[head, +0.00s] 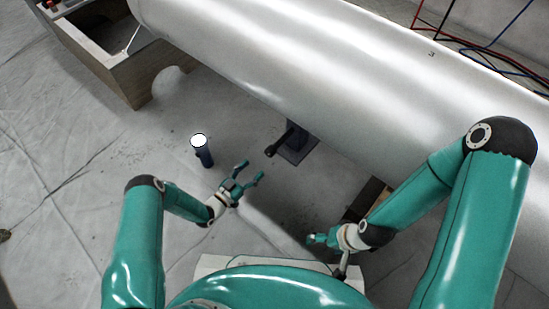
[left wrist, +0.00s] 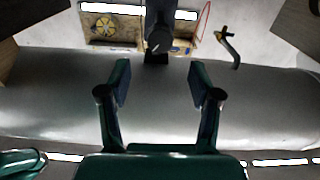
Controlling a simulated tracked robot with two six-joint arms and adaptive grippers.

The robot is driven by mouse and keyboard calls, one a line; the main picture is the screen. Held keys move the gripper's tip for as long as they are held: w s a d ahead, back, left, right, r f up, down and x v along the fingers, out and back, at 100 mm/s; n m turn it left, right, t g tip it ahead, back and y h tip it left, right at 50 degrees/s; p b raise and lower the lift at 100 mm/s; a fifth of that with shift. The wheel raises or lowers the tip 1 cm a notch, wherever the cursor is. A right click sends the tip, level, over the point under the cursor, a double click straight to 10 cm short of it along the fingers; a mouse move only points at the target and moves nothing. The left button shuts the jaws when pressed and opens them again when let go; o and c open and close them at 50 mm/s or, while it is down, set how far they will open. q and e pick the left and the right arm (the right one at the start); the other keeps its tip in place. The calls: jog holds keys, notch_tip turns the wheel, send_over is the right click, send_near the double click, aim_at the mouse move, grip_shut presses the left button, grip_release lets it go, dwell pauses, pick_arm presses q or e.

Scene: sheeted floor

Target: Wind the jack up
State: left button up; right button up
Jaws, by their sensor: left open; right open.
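The jack (head: 296,143) stands on the floor beside and partly beneath a large silver cylinder (head: 330,60). Its dark crank end (head: 271,151) points out toward me.
A lit torch (head: 204,157) stands upright on the sheeted floor, left of my left gripper. A wooden cradle (head: 105,58) is at upper left; a brown block (head: 372,196) is near my right forearm.

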pick_arm(q)
jog(key=b+x, duration=0.2)
jog(key=x, duration=0.6)
jog(key=shift+w+b, duration=0.15)
jog(key=shift+b, duration=0.15)
jog(key=shift+d, duration=0.1)
